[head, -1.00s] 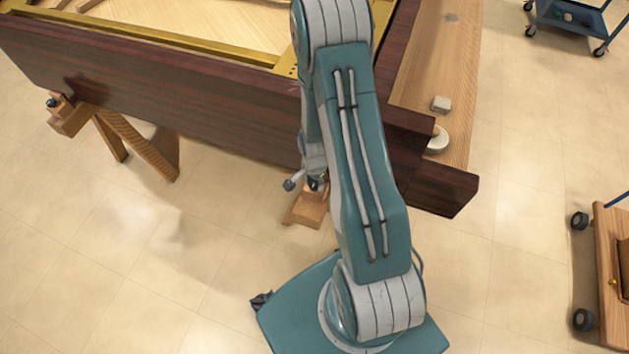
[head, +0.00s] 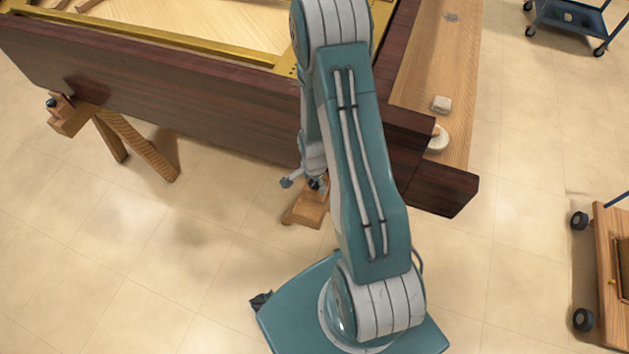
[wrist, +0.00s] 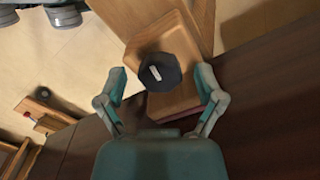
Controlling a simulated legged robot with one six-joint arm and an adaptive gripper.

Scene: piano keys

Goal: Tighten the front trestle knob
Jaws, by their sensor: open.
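The front trestle knob (wrist: 160,72) is dark and faceted with a white mark on its face. It sits on a wooden trestle block (wrist: 172,40) under the piano's dark rim. My gripper (wrist: 161,74) is open in the wrist view, with one finger on each side of the knob and gaps showing between. In the head view the trestle block (head: 306,208) shows beside my arm, and my gripper (head: 304,183) is at its top, partly hidden by my arm. I cannot tell how deep the fingers reach along the knob.
The long dark piano side (head: 180,95) runs just above the trestle. A second trestle (head: 125,140) with its own knob stands at the left. A wooden cart (head: 613,270) and a blue trolley (head: 575,18) stand at the right. The tiled floor at lower left is clear.

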